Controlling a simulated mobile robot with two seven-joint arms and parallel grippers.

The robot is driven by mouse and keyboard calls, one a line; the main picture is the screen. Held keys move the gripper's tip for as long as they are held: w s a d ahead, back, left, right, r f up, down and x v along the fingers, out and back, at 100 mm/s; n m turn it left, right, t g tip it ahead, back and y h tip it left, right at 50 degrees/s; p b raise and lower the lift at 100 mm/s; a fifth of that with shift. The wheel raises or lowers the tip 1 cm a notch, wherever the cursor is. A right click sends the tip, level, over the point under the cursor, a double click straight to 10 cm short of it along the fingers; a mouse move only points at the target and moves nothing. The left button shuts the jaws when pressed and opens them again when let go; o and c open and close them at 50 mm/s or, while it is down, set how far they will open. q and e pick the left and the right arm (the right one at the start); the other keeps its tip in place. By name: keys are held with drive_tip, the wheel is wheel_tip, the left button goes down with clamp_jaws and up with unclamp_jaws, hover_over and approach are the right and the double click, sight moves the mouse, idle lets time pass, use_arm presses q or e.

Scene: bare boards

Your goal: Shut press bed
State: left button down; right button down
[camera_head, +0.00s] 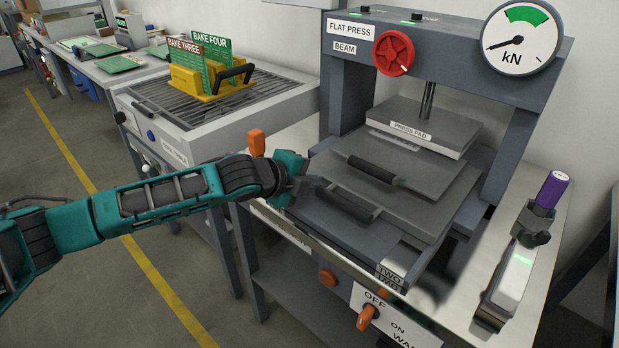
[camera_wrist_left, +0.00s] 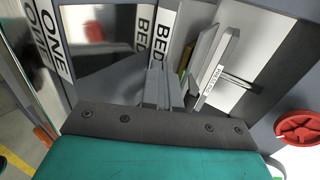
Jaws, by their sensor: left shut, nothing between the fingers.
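The grey flat press (camera_head: 340,75) stands right of centre in the head view, with its press pad (camera_head: 425,125) raised on a rod. Below the pad, two grey plates with black handles lie stacked; the upper one (camera_head: 425,175) and the lower one (camera_head: 400,215) reach out toward the front. The bed front carries a label reading TWO (camera_head: 390,275). My left gripper (camera_head: 303,186) is shut and empty at the left side of the bed, close to the lower plate's handle (camera_head: 347,203); contact cannot be told. Its shut fingers (camera_wrist_left: 157,92) point at the BED labels (camera_wrist_left: 164,35) in the wrist view.
A red handwheel (camera_head: 394,53) and a kN gauge (camera_head: 522,38) sit on the beam. A grill (camera_head: 225,100) with yellow racks stands left of the press. An orange switch (camera_head: 367,317) is at the front. Floor at left is clear.

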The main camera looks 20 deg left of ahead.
sight(343, 153)
use_arm(q)
drive_tip(key=w, duration=0.1)
drive_tip(key=w+d+p, duration=0.1)
drive_tip(key=w, duration=0.1)
drive_tip(key=w+d+p, duration=0.1)
drive_tip(key=w, duration=0.1)
drive_tip(key=shift+r, duration=0.15)
drive_tip(key=w, duration=0.1)
drive_tip(key=w+d, duration=0.1)
drive_tip(key=w, duration=0.3)
drive_tip(key=shift+w+d, duration=0.15)
drive_tip(key=shift+d, duration=0.25)
drive_tip(key=shift+w, duration=0.1)
drive_tip(key=shift+r, duration=0.15)
